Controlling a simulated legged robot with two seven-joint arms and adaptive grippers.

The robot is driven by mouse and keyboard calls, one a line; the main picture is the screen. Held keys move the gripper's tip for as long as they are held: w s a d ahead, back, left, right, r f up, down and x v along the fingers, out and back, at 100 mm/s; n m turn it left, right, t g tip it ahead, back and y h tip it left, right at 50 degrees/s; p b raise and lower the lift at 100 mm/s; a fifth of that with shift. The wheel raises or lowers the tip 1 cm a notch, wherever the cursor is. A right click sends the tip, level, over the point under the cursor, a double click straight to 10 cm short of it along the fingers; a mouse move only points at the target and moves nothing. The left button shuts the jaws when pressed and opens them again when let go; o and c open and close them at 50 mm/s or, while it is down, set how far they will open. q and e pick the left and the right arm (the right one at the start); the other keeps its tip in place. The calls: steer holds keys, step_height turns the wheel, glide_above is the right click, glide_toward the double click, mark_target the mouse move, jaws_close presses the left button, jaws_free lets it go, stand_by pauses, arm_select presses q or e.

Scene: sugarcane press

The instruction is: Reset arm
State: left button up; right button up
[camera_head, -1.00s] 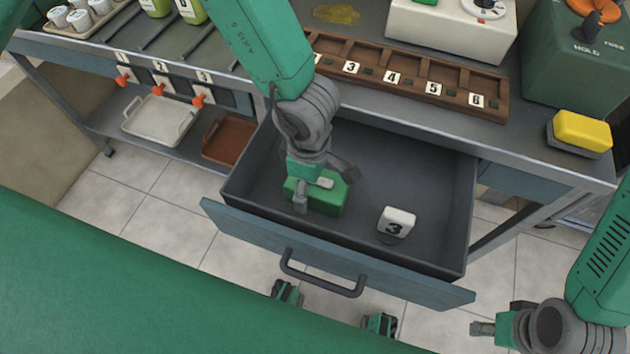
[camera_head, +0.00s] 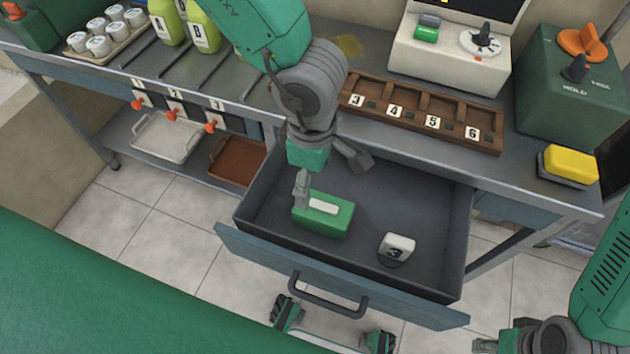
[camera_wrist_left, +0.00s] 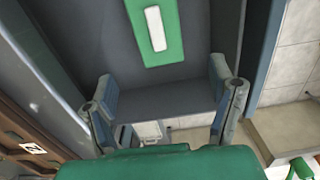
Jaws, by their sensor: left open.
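My left gripper (camera_head: 329,172) hangs over the open drawer (camera_head: 425,195), its two fingers spread wide with nothing between them. Below it, a green block (camera_head: 338,220) with a white strip on top rests on the drawer floor. In the wrist view the green block (camera_wrist_left: 172,48) lies beyond the open fingertips (camera_wrist_left: 163,78), apart from them. My right gripper (camera_head: 490,345) is at the lower right, outside the drawer, partly cut off by the frame edge; its jaws are too unclear to judge.
The counter behind holds a numbered wooden rack (camera_head: 425,115), a white control box (camera_head: 450,60), a green machine (camera_head: 570,90) and a yellow sponge (camera_head: 571,162). Trays (camera_head: 165,138) lie on the shelf at left.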

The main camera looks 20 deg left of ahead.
arm_select(q)
steer(key=shift+d+r, duration=0.2)
steer(key=shift+d, duration=0.35)
arm_select(e)
steer(key=shift+d+f, duration=0.1)
steer(key=shift+d, duration=0.35)
arm_select(q)
steer(key=shift+a, duration=0.15)
